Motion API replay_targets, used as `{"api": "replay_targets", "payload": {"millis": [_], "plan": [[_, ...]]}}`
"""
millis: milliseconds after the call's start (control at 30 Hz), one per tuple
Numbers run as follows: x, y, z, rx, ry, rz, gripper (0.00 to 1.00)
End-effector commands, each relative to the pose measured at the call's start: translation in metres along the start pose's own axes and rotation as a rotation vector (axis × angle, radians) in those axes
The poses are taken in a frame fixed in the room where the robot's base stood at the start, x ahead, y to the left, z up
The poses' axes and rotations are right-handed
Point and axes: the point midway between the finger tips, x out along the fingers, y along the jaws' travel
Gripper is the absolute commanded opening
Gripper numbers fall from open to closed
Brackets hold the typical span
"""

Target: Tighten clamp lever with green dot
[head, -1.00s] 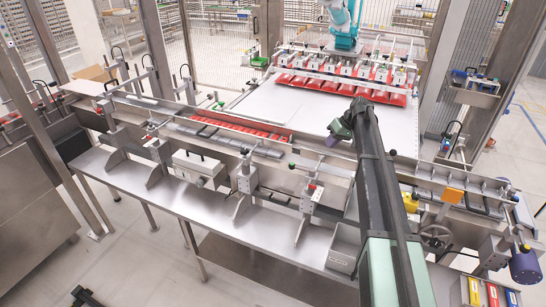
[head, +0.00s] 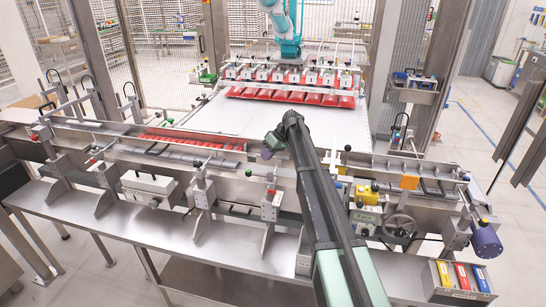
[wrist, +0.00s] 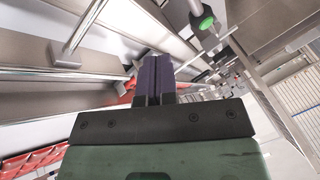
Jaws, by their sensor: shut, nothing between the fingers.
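My gripper (head: 268,149) is shut and empty, held above the long metal rail; its purple fingers (wrist: 155,76) are together in the wrist view. In the head view a clamp with a green-tipped lever (head: 249,172) stands at the near side of the rail, a little below and left of my gripper. In the wrist view a bright green dot (wrist: 206,23) sits on the end of a grey clamp part at the upper right, apart from my fingers. I cannot tell whether it is the same clamp. My arm hides part of the rail.
Other clamps with a black knob (head: 198,163) and a red knob (head: 90,162) line the rail to the left.

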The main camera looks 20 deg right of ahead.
Motion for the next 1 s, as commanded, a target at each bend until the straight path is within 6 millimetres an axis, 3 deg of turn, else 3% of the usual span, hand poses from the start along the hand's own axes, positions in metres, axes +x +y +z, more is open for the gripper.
{"api": "replay_targets", "payload": {"millis": [33,100,300,1000], "plan": [[0.02,0.004,0.004,-0.001,-0.001,-0.001,0.0],[0.034,0.003,0.004,0.0,-0.001,-0.001,0.0],[0.042,-0.028,0.003,0.0,-0.001,0.0,0.0],[0.04,-0.027,0.008,-0.02,-0.011,-0.01,0.0]]}}
